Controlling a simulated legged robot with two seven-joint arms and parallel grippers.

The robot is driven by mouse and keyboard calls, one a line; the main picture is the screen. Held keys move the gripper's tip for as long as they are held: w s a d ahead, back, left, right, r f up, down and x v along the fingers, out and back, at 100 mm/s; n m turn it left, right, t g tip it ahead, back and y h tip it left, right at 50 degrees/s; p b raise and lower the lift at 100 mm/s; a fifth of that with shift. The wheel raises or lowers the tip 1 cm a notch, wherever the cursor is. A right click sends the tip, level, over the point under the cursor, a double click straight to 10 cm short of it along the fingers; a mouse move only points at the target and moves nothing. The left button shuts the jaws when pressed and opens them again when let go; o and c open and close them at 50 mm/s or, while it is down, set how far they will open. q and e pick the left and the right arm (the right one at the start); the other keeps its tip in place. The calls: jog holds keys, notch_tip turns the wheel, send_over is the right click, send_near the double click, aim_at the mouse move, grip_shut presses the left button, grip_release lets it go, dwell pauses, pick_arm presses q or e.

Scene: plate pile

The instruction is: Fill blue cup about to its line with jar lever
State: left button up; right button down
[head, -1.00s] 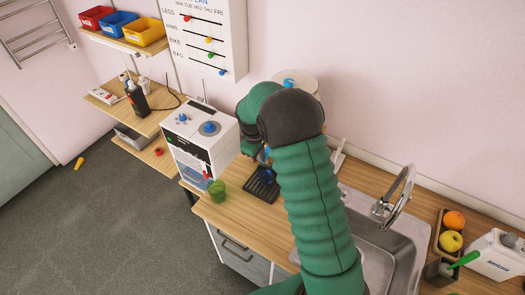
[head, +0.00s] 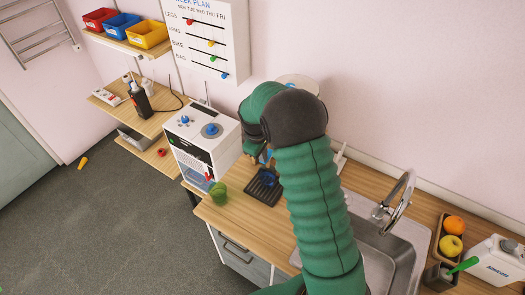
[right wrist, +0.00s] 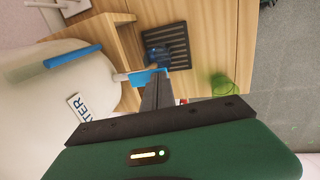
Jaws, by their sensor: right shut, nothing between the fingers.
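The blue cup (head: 268,180) stands on a black slatted drip tray (head: 262,192) on the counter; it also shows in the right wrist view (right wrist: 157,54). Its line and fill level are too small to tell. The pale jar (right wrist: 45,85) with a "WATER" label is mostly behind my right arm in the head view, where only its top (head: 300,79) shows. The jar's blue lever (right wrist: 142,77) is at the tap, beside the cup in the wrist view. My right gripper (right wrist: 158,80) is shut and empty, its tips at the lever; contact is unclear. My left gripper is out of view.
A green cup (head: 218,191) stands near the counter's left edge, beside a white machine (head: 203,140) with blue knobs. A sink (head: 385,255) and tap are at right, with a fruit tray (head: 437,242) beyond. My right arm covers the middle of the counter.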

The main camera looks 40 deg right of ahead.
jog(key=p+v, duration=0.2)
jog(key=v, duration=0.1)
jog(key=p+v, duration=0.1)
jog(key=v, duration=0.1)
jog(key=shift+w+d, duration=0.2)
jog(key=shift+w, duration=0.15)
pick_arm(q)
jog(key=b, duration=0.3)
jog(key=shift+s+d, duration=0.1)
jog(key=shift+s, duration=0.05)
pick_arm(e)
jog(key=d+v, duration=0.1)
jog(key=v, duration=0.7)
jog(key=shift+d+r, duration=0.15)
jog(key=shift+r, duration=0.45)
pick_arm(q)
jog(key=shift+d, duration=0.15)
pick_arm(e)
jog(key=shift+s+d, duration=0.1)
jog(key=shift+d, duration=0.05)
